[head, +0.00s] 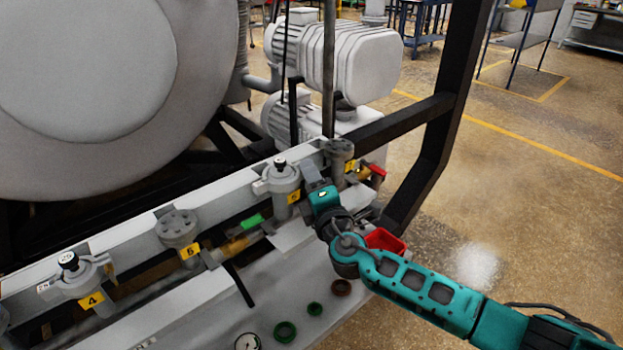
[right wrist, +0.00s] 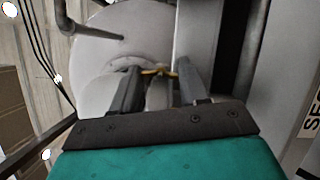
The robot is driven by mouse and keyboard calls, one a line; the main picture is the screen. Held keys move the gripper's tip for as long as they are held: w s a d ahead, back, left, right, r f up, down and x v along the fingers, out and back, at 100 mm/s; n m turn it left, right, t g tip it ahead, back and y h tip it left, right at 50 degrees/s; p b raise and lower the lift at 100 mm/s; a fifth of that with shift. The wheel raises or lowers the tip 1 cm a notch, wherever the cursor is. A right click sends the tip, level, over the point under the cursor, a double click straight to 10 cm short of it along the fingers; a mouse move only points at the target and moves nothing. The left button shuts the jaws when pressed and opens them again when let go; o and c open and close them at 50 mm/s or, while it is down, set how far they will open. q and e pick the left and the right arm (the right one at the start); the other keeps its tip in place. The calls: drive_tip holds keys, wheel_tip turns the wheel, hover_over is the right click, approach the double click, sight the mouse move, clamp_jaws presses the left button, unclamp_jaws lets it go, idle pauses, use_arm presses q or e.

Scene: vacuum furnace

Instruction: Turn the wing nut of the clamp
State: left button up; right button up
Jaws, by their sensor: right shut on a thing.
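My right gripper (head: 313,176) reaches in from the right to the pipe rail, between two upright fittings. In the right wrist view its two dark fingers (right wrist: 160,84) are closed on a small grey piece (right wrist: 159,95), which I take to be the wing nut. A bit of yellow shows just beyond it. A round pale grey body lies behind the fingers. In the head view the gripper hides the wing nut, and the clamp's shape cannot be made out. My left gripper is not in view.
Along the rail (head: 135,228) stand a capped fitting (head: 281,178), a flanged fitting (head: 178,227) and another fitting (head: 340,151), with yellow number tags. A red bin (head: 385,241) sits just beside my right arm. A black frame post (head: 443,130) rises behind it. Open floor lies right.

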idle(0.3)
drive_tip(key=o, duration=1.1)
drive_tip(key=v, duration=1.3)
drive_tip(key=shift+b, duration=0.3)
drive_tip(key=shift+w, duration=0.1)
